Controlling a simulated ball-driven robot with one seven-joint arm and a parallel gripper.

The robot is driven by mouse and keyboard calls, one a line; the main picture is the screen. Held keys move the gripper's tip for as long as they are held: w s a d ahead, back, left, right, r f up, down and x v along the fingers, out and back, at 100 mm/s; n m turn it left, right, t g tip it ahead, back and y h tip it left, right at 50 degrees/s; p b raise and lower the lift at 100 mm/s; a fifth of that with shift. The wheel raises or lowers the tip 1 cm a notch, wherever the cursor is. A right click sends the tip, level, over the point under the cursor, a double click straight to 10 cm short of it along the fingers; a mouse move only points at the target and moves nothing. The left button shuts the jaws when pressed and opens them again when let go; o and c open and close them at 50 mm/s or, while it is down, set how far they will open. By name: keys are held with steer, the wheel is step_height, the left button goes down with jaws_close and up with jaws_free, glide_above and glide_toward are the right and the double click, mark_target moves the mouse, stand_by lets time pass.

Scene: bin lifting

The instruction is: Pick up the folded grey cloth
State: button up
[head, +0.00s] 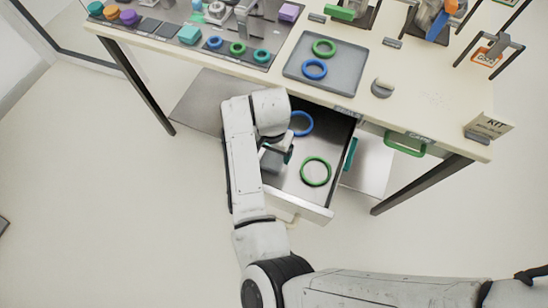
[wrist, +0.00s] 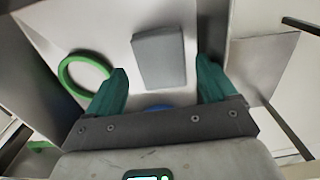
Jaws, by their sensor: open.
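The folded grey cloth (wrist: 159,57) is a flat rectangular grey pad lying on the floor of the open drawer. In the head view the cloth (head: 271,161) shows in part beside my arm, near the drawer's left side. My gripper (wrist: 161,72) has two teal fingers, spread apart, with nothing between them. In the wrist view the cloth lies ahead of the fingers, roughly centred in the gap. I cannot tell the exact height of the fingertips above it. In the head view my wrist hides most of the gripper.
The drawer (head: 330,190) also holds a green ring (head: 316,171) and a blue ring (head: 302,123). Drawer walls stand close around the gripper. The table (head: 420,90) above carries a grey tray (head: 345,75) with two rings. A green handle (head: 405,144) is to the right.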

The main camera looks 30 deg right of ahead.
mark_target(272, 160)
step_height(272, 160, down, 5)
steer(key=b, duration=0.4)
steer(key=shift+b, duration=0.3)
steer(key=c, duration=0.8)
steer(key=shift+r, duration=0.15)
step_height(272, 160, up, 18)
steer(key=shift+f, duration=0.1)
